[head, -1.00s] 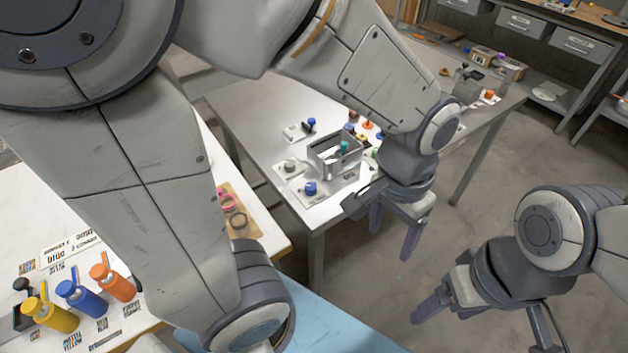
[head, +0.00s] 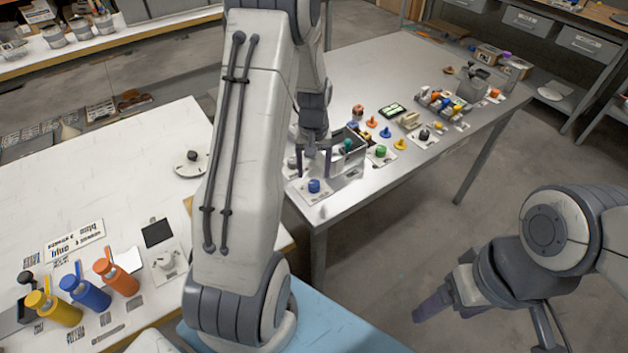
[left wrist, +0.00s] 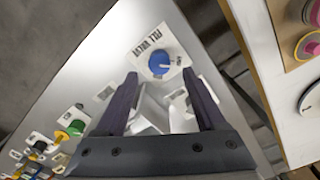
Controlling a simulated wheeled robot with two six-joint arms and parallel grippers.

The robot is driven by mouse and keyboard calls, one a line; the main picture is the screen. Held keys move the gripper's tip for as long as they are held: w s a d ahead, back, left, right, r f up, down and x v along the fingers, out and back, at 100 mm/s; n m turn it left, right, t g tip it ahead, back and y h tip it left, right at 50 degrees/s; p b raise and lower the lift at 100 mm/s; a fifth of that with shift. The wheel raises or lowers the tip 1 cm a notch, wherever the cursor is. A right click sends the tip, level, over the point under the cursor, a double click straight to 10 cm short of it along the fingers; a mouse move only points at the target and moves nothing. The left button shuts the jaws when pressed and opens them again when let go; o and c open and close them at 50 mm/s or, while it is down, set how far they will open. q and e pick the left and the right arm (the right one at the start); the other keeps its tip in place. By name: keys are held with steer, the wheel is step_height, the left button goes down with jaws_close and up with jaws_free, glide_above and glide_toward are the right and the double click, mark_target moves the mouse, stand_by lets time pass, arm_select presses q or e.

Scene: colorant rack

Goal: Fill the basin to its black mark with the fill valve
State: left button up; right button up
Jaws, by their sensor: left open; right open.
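The fill valve is a blue knob (head: 314,186) on a white plate at the near corner of the metal table. In the left wrist view the knob (left wrist: 160,62) sits beside the printed words FILL VALVE. The grey metal basin (head: 352,160) stands just behind it, partly hidden by my left arm. Its black mark and water level cannot be made out. My left gripper (head: 314,168) is open and points down over the valve and basin. In its wrist view the knob shows between and beyond the fingertips. My right gripper (head: 432,306) is open and empty, over the floor.
A green knob (head: 380,151) and several orange and yellow pieces stand right of the basin. A white table (head: 110,170) at left holds yellow, blue and orange bottles (head: 115,277). The metal table's back middle is clear.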

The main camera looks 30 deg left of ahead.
mark_target(314, 183)
arm_select(q)
step_height(314, 183, down, 5)
steer(key=shift+f, duration=0.1)
stand_by(0.3)
